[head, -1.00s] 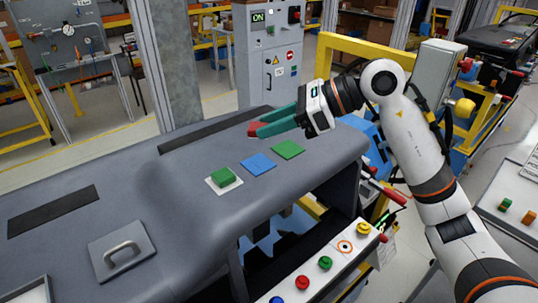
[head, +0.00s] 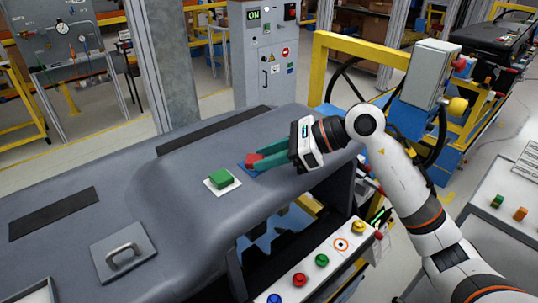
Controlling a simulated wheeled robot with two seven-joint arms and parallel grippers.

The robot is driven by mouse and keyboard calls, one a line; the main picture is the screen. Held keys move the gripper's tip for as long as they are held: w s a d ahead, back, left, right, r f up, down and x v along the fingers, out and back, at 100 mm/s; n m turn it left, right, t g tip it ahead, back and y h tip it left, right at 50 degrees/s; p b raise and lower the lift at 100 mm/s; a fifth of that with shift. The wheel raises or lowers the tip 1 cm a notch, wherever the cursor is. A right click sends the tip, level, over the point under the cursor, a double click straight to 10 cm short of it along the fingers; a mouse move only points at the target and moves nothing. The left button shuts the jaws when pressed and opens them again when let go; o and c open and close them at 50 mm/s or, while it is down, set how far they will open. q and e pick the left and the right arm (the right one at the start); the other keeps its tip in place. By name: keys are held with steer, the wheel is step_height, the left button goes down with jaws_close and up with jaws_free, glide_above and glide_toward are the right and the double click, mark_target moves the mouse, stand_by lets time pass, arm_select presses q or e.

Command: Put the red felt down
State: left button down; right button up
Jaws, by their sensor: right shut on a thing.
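My right gripper (head: 259,161) reaches in from the right over the grey dashboard (head: 180,215), with its green fingers shut on the red felt (head: 252,159). The red felt is a small red piece at the fingertips. It is over or at the blue square (head: 246,168), which shows only as an edge around the felt and fingers. I cannot tell whether the felt touches it. The green flat square seen earlier is hidden behind the gripper. My left gripper is not in view.
A green block (head: 221,178) sits on a white square (head: 231,187) just left of the felt. A plate with a handle (head: 122,252) lies at the front left. A white button panel (head: 318,262) stands at the front right. The dashboard's middle is clear.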

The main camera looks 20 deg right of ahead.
steer(key=o, duration=0.9)
steer(key=shift+d, duration=0.1)
steer(key=shift+o, duration=0.2)
steer(key=shift+r+p, duration=0.25)
steer(key=shift+p, duration=0.15)
steer(key=shift+s+d+b, duration=0.1)
steer(key=shift+d+b, duration=0.2)
steer(key=shift+b, duration=0.05)
steer(key=b+v, duration=0.3)
steer(key=v, duration=0.7)
steer(key=shift+f+b, duration=0.1)
steer(key=shift+b, duration=0.2)
steer(key=shift+s+d+r, duration=0.3)
steer(key=shift+d+r, duration=0.15)
steer(key=shift+r, duration=0.05)
